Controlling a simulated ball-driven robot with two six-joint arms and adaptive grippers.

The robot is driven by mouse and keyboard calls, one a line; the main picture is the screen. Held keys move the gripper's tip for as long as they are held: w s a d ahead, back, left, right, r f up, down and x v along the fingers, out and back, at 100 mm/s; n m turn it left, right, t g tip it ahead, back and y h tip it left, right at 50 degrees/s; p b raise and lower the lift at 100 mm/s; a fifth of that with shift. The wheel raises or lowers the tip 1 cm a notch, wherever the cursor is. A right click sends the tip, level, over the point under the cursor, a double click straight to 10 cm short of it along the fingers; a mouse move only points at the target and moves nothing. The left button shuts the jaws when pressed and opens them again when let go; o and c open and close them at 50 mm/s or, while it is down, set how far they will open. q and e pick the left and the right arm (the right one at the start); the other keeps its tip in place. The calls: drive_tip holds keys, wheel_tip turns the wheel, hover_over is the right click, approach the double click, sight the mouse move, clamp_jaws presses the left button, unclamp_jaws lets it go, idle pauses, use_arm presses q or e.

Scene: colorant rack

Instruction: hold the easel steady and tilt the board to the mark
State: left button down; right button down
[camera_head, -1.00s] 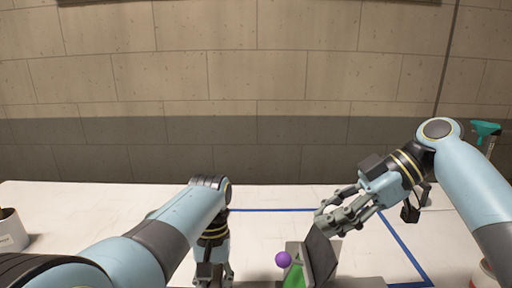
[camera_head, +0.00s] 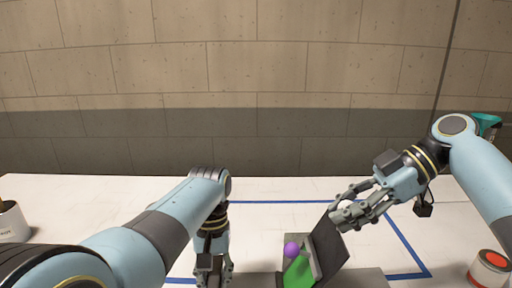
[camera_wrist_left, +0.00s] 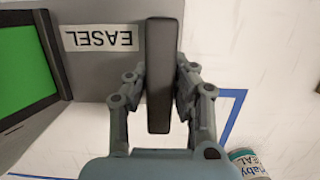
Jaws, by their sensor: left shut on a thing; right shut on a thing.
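The easel has a grey base (camera_head: 350,281), marked by an "EASEL" label (camera_wrist_left: 101,38) in the left wrist view. My left gripper (camera_head: 213,268) is low in the head view. In the left wrist view its fingers are shut on an upright dark bar (camera_wrist_left: 159,75) beside the label. The dark board (camera_head: 329,246) leans to the right above the base. Green shows at its left, and a dark-framed green panel (camera_wrist_left: 22,68) shows in the left wrist view. My right gripper (camera_head: 338,213) is shut on the board's upper edge. I cannot make out the mark.
A purple ball (camera_head: 292,250) shows by the green area. Blue tape (camera_head: 405,243) outlines part of the white table. A red-topped can (camera_head: 489,268) stands at the right, a white pot (camera_head: 12,224) at the left and a teal tool (camera_head: 488,123) at the far right.

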use_arm(q)
drive_tip(key=shift+a+f, duration=0.1)
drive_tip(key=shift+a, duration=0.25)
use_arm(e)
drive_tip(key=shift+d, duration=0.3)
drive_tip(key=shift+d+f, duration=0.35)
drive_tip(key=shift+d, duration=0.55)
drive_tip(key=shift+d+f, duration=0.25)
drive_tip(key=shift+d, duration=0.15)
use_arm(q)
drive_tip(key=shift+d, duration=0.1)
use_arm(e)
drive_tip(key=c, duration=1)
unclamp_jaws()
drive_tip(key=shift+a, duration=0.2)
use_arm(q)
drive_tip(key=shift+d, duration=0.1)
